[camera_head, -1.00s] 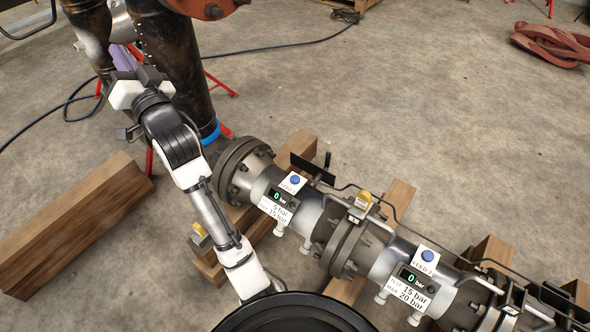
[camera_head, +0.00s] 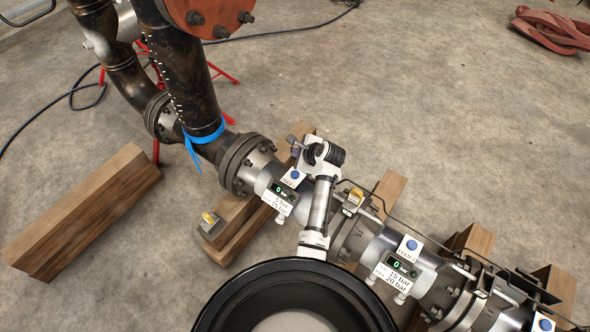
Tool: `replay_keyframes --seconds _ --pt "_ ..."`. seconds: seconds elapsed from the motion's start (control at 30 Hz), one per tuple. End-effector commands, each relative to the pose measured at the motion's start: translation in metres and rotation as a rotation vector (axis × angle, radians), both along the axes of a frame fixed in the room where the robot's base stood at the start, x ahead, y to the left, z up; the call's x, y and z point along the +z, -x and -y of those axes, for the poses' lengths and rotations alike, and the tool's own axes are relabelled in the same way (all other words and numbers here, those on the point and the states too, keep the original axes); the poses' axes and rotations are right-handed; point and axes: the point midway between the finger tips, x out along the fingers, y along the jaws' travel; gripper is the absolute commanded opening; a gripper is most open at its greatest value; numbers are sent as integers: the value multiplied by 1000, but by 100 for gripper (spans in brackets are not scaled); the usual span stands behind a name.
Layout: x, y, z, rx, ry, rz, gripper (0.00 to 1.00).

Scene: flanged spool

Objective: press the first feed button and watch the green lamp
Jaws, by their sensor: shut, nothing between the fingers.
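The first feed button (camera_head: 295,174) is a blue round button on a white plate, on the pipe section left of my arm. Its display (camera_head: 283,189) reads a green 0 beside a label with 5 bar and 15 bar. I cannot make out a separate lit green lamp. My gripper (camera_head: 294,148) is just beyond the button, at the end of my bent arm. It looks small and partly hidden by the wrist, and it is shut and empty. No contact with the button shows.
A second feed button (camera_head: 412,244) with its own display (camera_head: 401,266) sits further right on the pipe. Wooden beams (camera_head: 85,215) and a dark upright pipe (camera_head: 187,75) are to the left. Open concrete floor lies behind.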

Motion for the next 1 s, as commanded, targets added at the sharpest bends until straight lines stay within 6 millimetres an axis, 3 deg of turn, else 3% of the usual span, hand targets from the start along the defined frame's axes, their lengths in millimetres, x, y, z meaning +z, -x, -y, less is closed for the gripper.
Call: replay_keyframes --seconds 0.57,1.0 --pt "-11 1 1 -3 -4 -6 0" --pt "-62 1 1 -4 -4 -5 0"
